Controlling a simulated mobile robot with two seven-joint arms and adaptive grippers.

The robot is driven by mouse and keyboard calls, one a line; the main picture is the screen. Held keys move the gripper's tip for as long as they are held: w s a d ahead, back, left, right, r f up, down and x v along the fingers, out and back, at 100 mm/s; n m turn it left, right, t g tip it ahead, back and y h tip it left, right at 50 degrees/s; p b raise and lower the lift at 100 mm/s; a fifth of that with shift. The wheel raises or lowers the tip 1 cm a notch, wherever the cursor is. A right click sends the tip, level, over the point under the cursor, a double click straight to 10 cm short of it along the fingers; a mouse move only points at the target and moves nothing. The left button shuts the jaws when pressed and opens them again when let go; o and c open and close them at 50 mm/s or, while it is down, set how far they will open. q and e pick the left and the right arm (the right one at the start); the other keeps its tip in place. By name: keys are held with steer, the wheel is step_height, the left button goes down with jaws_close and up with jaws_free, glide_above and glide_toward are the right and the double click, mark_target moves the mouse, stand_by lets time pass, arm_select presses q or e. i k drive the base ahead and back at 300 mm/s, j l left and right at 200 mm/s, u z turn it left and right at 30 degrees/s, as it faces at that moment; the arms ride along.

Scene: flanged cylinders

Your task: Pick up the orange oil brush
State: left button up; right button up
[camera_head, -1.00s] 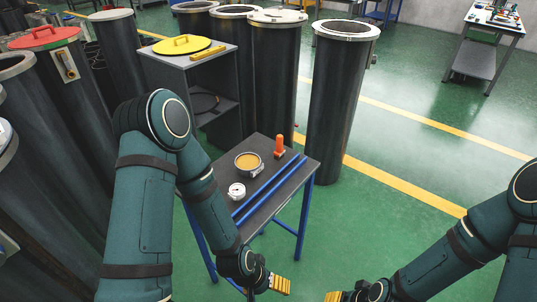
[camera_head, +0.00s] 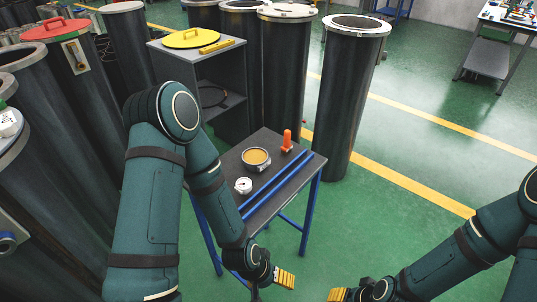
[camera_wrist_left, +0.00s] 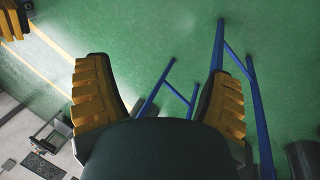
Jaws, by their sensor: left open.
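The orange oil brush (camera_head: 287,141) stands upright near the far end of the small dark-topped table with blue legs (camera_head: 229,165) in the head view. My left gripper (camera_head: 279,279), with yellow ridged fingers, is in front of the table's near end, well short of the brush. My right gripper (camera_head: 338,296) is at the bottom edge of the head view, partly cut off. The brush does not show in the wrist view.
On the table are a bowl of amber contents (camera_head: 256,158), a small white round part (camera_head: 243,186) and two blue rods (camera_head: 276,181). A grey shelf with a yellow lid (camera_head: 190,38) and tall dark cylinders (camera_head: 348,100) stand behind. Open floor lies right of the table.

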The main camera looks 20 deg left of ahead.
mark_target(286, 149)
steer(key=i+l, duration=0.3)
steer(key=i+l+u, duration=0.1)
steer(key=i+l, duration=0.15)
steer(key=i, duration=0.25)
